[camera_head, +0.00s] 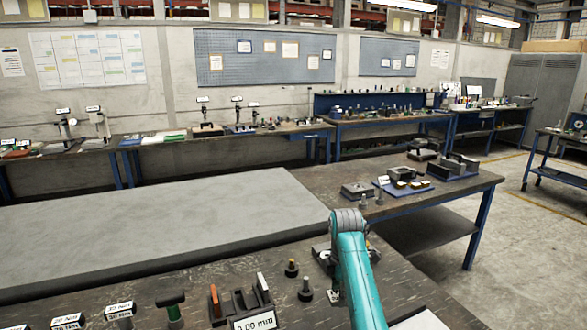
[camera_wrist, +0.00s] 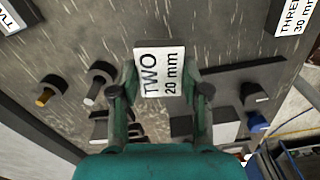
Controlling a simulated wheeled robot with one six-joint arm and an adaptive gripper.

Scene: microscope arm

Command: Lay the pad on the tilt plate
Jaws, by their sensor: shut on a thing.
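My gripper (camera_wrist: 160,82) has its two fingers on either side of a white-faced pad (camera_wrist: 161,70) marked "TWO 20 mm" in the wrist view. The fingertips meet its left and right edges, so it is shut on the pad. In the head view my teal arm reaches down over the near dark bench and hides most of the gripper and the pad. I cannot tell for sure which part is the tilt plate.
Dark knobs or pegs (camera_wrist: 100,80) lie left of the fingers. A block marked "THREE 30 mm" (camera_wrist: 292,17) is at upper right. A large grey slab (camera_head: 170,220) lies behind.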

